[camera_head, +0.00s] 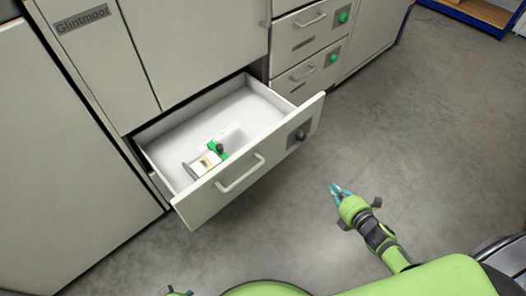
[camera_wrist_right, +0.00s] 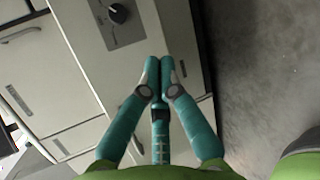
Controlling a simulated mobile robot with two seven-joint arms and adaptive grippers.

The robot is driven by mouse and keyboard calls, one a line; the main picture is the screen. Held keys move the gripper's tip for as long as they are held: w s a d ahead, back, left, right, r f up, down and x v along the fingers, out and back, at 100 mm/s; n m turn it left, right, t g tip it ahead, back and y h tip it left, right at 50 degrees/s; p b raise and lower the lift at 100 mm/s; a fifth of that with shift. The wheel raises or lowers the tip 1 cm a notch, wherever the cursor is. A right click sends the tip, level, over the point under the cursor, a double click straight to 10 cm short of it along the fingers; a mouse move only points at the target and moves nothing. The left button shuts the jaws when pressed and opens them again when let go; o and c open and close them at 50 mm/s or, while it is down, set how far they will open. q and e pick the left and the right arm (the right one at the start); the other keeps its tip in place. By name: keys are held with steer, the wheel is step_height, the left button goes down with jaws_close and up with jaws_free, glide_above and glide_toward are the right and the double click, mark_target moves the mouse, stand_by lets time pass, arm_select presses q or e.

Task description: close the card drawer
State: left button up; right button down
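The card drawer (camera_head: 205,205) is pulled well out of the cabinet in the head view. Its pale front carries a bar handle (camera_head: 240,174) and a grey plate with a dark knob (camera_head: 298,136).
Inside the drawer lies a small white and green item (camera_head: 209,162) with a dark knob. Closed drawers with green knobs (camera_head: 333,57) stand behind to the right. A large cabinet panel (camera_head: 65,150) is at the left. The grey floor (camera_head: 430,120) at the right is clear.

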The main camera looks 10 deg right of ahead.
steer(key=w+a+r+n+t+y+b, duration=0.2)
steer(key=w+r+n+y+b, duration=0.3)
steer(key=n, duration=0.5)
steer(key=n+y+b, duration=0.2)
steer(key=n, duration=0.6)
glide_toward(279, 128)
steer(key=x, duration=0.6)
steer(key=shift+w, duration=0.2)
arm_select(q)
steer(key=shift+t, duration=0.4)
steer(key=w+r, duration=0.4)
steer(key=shift+d, duration=0.25)
arm_select(e)
steer(key=shift+w+a, duration=0.25)
steer(key=shift+w, duration=0.05)
